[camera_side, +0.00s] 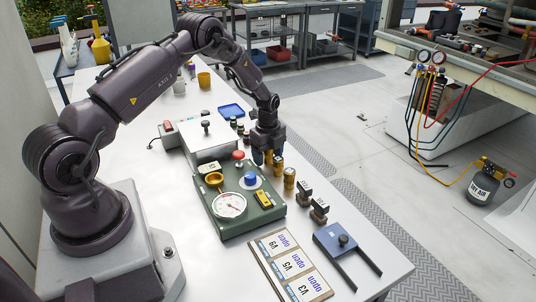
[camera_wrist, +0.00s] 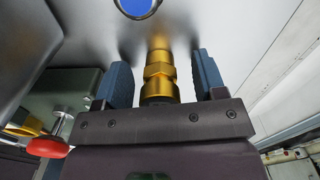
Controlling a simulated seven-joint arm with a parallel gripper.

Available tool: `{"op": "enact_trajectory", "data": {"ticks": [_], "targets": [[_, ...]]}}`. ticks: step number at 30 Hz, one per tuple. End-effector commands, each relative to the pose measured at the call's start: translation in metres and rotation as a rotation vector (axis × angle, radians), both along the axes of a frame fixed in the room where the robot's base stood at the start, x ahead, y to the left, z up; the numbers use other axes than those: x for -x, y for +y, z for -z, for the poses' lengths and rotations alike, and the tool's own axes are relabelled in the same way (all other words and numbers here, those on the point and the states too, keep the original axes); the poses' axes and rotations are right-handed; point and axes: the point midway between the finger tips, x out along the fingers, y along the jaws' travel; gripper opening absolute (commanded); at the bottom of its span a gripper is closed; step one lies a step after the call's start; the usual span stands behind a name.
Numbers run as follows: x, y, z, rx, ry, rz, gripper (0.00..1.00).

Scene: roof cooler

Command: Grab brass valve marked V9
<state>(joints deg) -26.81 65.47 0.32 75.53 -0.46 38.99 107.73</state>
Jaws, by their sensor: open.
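My gripper (camera_side: 265,156) points down over the white bench, at the far side of the green gauge box, with its blue fingers low near the bench top. In the wrist view a brass valve (camera_wrist: 160,72) stands between the two blue fingers, which are open with a gap on each side of it. In the side view brass valves (camera_side: 278,167) and (camera_side: 289,179) stand in a row at the gripper. No V9 mark on any valve is readable. A label board (camera_side: 289,266) at the front reads V9, V5 and V3, each with "open".
The green gauge box (camera_side: 248,218) with a dial, red knob and blue knob stands close to the gripper. Two small dark-topped parts (camera_side: 319,209) and a blue forked tool (camera_side: 341,243) lie nearer the front. A blue tray (camera_side: 231,111) and small bottles are behind.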

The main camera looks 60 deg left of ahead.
Motion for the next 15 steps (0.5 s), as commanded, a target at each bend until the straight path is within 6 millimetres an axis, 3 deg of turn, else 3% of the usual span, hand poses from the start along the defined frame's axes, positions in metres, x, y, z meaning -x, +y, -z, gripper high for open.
{"op": "enact_trajectory", "data": {"ticks": [6, 13, 15], "targets": [[-0.0002, 0.0001, 0.0002, 0.0, -0.001, 0.0, 0.62], [-0.0001, 0.0002, 0.0, 0.0, 0.0, 0.0, 0.09], [-0.0003, 0.0004, -0.0004, 0.0, -0.001, 0.0, 0.07]]}}
